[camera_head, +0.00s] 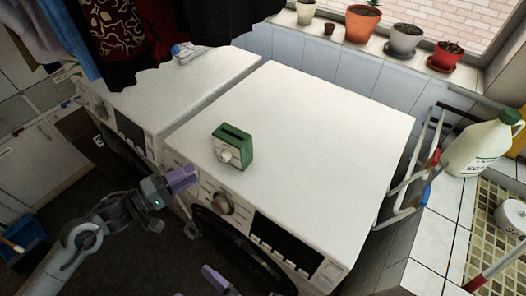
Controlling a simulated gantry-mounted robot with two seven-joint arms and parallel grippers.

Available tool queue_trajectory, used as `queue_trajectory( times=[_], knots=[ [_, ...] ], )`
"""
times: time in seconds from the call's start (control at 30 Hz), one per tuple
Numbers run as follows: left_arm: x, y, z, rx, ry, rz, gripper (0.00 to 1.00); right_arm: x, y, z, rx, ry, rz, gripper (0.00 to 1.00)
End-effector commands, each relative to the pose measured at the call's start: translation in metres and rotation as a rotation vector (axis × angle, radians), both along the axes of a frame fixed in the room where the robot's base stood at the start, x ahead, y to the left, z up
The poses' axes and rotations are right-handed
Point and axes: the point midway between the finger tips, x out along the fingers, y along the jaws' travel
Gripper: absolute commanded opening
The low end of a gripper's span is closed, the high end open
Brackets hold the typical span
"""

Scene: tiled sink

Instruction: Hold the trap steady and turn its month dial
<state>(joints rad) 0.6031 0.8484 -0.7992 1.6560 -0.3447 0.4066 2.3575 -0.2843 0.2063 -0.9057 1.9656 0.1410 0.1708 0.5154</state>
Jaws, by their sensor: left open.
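The trap is a small green box (238,143) with a dark slot in its top. It stands upright on the white top of the right-hand washing machine, near the front edge. Its pale round dial (226,155) is on the face toward the front left. My left gripper (186,177) has purple fingers and is open and empty. It is in front of the machine, left of and below the trap, and apart from it.
The machine top (330,130) around the trap is clear. A second machine (180,85) stands to the left, under hanging clothes (140,35). Potted plants (404,40) line the sill. A drying rack (415,180) and a white jug (480,145) are at right.

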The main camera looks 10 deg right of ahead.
Motion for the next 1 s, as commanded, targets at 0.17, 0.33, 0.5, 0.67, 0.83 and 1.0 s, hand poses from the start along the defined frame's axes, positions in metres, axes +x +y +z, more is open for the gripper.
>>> queue_trajectory(
  times=[0.17, 0.33, 0.5, 0.67, 0.83, 1.0],
  knots=[
    [0.0, 0.0, 0.0, 0.0, 0.0, 0.0, 0.43, 0.022, -0.019, 0.01, 0.043, -0.001, -0.018, 0.89],
    [0.0, 0.0, 0.0, 0.0, 0.0, 0.0, 0.43, 0.065, -0.059, 0.02, 0.052, 0.068, -0.078, 0.89],
    [0.0, 0.0, 0.0, 0.0, 0.0, 0.0, 0.43, 0.112, -0.119, 0.04, 0.081, 0.146, -0.169, 0.89],
    [0.0, 0.0, 0.0, 0.0, 0.0, 0.0, 0.43, 0.155, -0.194, 0.072, 0.139, 0.228, -0.289, 0.89],
    [0.0, 0.0, 0.0, 0.0, 0.0, 0.0, 0.43, 0.179, -0.264, 0.108, 0.216, 0.288, -0.407, 0.89],
    [0.0, 0.0, 0.0, 0.0, 0.0, 0.0, 0.43, 0.188, -0.316, 0.139, 0.289, 0.321, -0.498, 0.89]
  ],
)
